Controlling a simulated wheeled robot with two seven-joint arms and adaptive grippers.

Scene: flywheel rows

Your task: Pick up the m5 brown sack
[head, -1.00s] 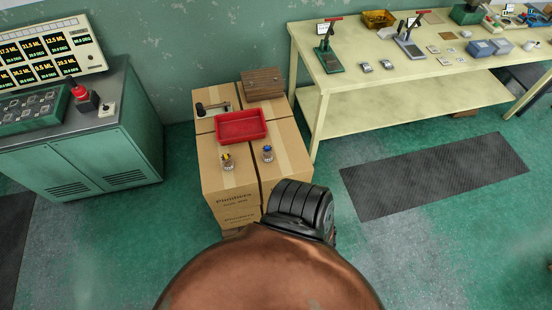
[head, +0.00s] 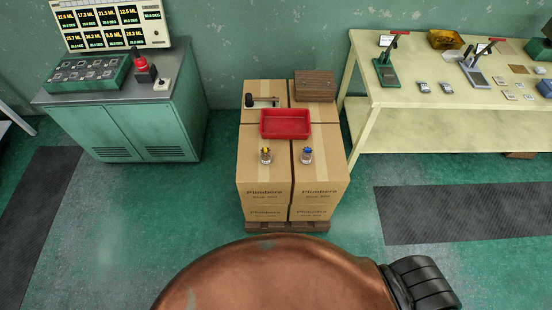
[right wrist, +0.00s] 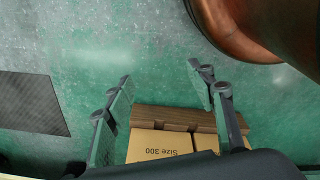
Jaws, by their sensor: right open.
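I cannot make out a brown sack in either view. On the stacked cartons (head: 265,185) in the head view stand two small items, one with a yellow top (head: 265,155) and one with a blue top (head: 306,155); they are too small to identify surely. My right gripper (right wrist: 160,85) is open and empty in the right wrist view, above the green floor near the cartons' pallet (right wrist: 170,117). In the head view my right gripper is not visible. My left gripper is in neither view.
A red tray (head: 286,135), a brown wooden box (head: 315,85) and a black-handled tool (head: 262,101) sit on the cartons. A green control cabinet (head: 130,125) stands left, a cream workbench (head: 400,125) right. Green floor is free between cabinet and cartons.

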